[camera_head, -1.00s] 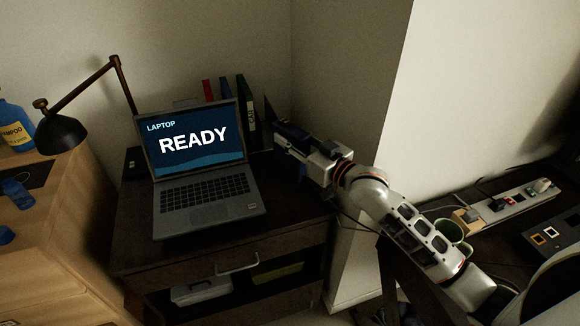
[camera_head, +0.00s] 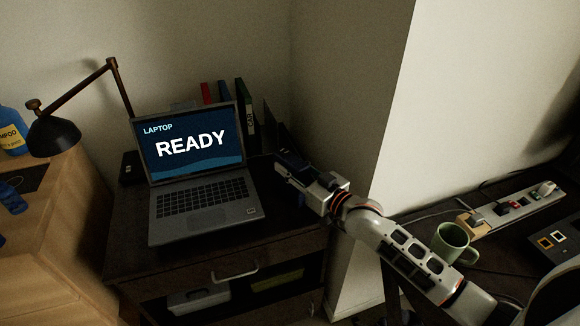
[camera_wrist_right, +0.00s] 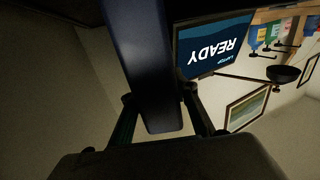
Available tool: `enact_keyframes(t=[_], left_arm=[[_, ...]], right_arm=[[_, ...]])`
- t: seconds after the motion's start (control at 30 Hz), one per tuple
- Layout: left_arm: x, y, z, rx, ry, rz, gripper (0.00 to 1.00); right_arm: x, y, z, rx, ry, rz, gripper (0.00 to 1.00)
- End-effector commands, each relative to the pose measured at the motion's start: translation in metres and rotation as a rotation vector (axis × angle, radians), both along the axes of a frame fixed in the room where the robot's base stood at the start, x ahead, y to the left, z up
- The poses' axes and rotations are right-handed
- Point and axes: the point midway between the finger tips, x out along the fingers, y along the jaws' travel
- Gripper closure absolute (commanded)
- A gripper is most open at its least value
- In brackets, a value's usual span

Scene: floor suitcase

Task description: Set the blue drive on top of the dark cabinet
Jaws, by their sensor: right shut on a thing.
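The dark cabinet (camera_head: 130,222) stands against the wall with an open laptop (camera_head: 205,197) on its top. My right gripper (camera_head: 285,170) is over the right side of the cabinet top, to the right of the laptop. It is shut on the blue drive, which fills the upper middle of the wrist view as a dark blue slab (camera_wrist_right: 147,60) between the two fingers (camera_wrist_right: 155,115). In the head view the drive is mostly hidden by the gripper and dark. I cannot tell whether the drive touches the cabinet top. My left gripper is not in view.
Upright binders (camera_head: 244,108) stand behind the laptop. A desk lamp (camera_head: 54,134) leans in at the left above a wooden unit (camera_head: 60,215). A wall corner (camera_head: 350,170) rises right of the cabinet. A green mug (camera_head: 452,242) and power strip (camera_head: 520,203) are farther right.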

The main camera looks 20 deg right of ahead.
Motion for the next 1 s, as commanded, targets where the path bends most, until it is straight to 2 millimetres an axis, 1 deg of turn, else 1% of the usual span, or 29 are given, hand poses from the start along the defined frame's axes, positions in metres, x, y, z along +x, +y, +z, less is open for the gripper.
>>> enact_keyframes(t=[0.03,0.1,0.13,0.2,0.57,0.63,0.77,1.0], left_arm=[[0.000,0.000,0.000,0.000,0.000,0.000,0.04],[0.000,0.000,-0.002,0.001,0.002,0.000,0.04],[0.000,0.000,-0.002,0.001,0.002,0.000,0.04],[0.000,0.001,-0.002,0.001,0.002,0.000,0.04],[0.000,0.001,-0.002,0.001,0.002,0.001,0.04],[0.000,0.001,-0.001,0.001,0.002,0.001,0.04],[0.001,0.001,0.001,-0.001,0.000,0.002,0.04],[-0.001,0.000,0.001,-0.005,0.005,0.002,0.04]], right_arm=[[0.001,0.000,0.002,0.002,-0.005,0.000,1.00],[0.000,0.000,0.000,0.003,-0.003,0.000,1.00],[0.000,0.000,-0.003,0.001,0.000,0.000,0.69],[0.000,0.000,-0.002,0.001,0.000,0.000,0.54],[0.000,0.000,0.000,0.000,0.000,0.000,0.54],[-0.003,-0.001,0.000,-0.001,0.002,0.000,0.54],[-0.019,-0.009,-0.001,0.000,0.002,0.000,0.54],[-0.064,-0.030,0.000,-0.002,0.002,0.000,0.54]])
